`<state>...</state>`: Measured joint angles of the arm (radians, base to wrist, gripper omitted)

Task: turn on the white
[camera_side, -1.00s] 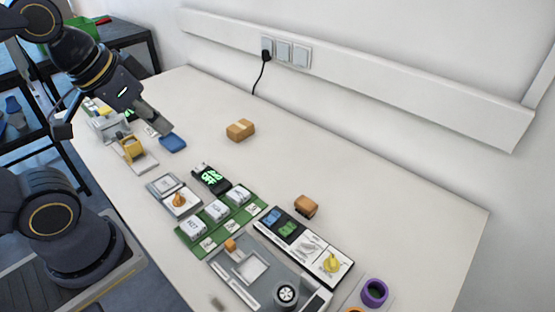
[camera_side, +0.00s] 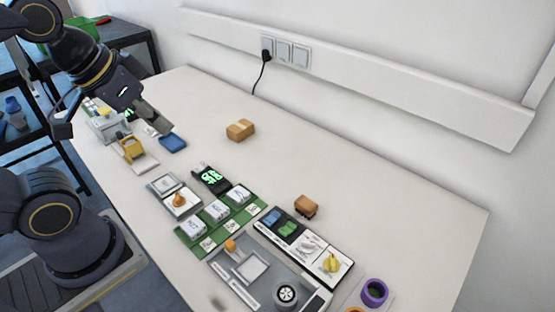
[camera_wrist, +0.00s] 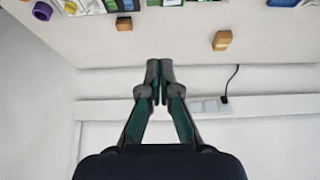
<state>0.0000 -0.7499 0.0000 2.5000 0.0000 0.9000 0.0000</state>
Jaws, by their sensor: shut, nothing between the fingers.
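White wall plates (camera_side: 284,51) sit in a row on the wall rail, with a black plug (camera_side: 265,54) in the left one; they also show small in the wrist view (camera_wrist: 210,106). Several white blocks (camera_side: 217,210) stand on a green board (camera_side: 240,216). A white device (camera_side: 108,127) stands at the table's far left end. I cannot tell which white thing the task means. My gripper (camera_side: 160,124) is shut and empty, over the far left of the table near a blue tray (camera_side: 172,143). Its closed fingertips (camera_wrist: 159,66) show in the wrist view.
A cardboard-coloured box (camera_side: 240,130) and a smaller brown box (camera_side: 306,206) stand on the table. A yellow device (camera_side: 132,149), a black tray (camera_side: 262,228) and a grey panel (camera_side: 225,268) line the front side. The back right of the table is clear.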

